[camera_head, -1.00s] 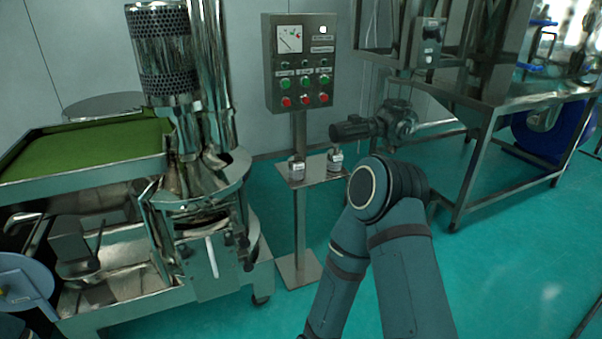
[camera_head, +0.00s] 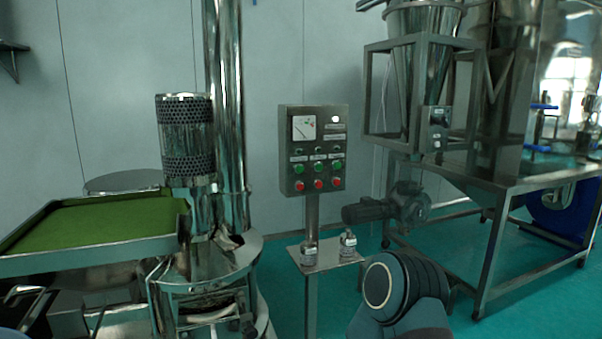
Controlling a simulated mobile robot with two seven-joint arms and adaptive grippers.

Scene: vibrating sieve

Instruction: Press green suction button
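A grey control box (camera_head: 313,150) stands on a post near the middle of the head view. It carries a row of green buttons: a left one (camera_head: 299,168), a middle one (camera_head: 319,167) and a right one (camera_head: 337,164). The small labels above them are too small to read, so I cannot tell which one is for suction. A row of red buttons sits below them, and a dial gauge (camera_head: 304,127) is at the top left. My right arm's elbow shows at the bottom, below and right of the box. Neither of my grippers shows.
A small shelf (camera_head: 326,264) on the box's post holds two metal pieces. A steel sieve machine (camera_head: 207,260) with a green tray (camera_head: 90,222) stands to the left. A steel frame table (camera_head: 520,180) with a hopper stands at the right, and a motor (camera_head: 370,211) sits between.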

